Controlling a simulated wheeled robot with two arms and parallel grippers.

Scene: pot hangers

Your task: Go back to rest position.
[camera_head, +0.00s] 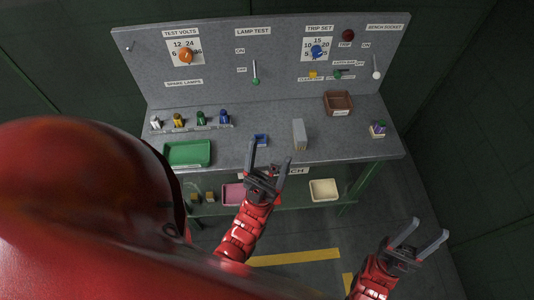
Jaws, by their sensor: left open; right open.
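My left gripper (270,150) is open and empty. It appears in front of the bench's front edge, its fingers pointing up toward the bench top, with a small blue item (261,138) just beyond them in the picture. My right gripper (431,226) is open and empty at the lower right, over the floor and apart from the bench. Both red arms come up from the bottom of the view. A large red part of my own body hides the lower left.
The grey bench (250,163) carries an upright panel (215,67) with knobs and switches. On it are a green tray (188,153), several coloured lamps (201,118), a grey block (299,134), a brown bin (338,102) and a small purple-green item (379,128). Pink (233,194) and cream (323,190) trays sit below.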

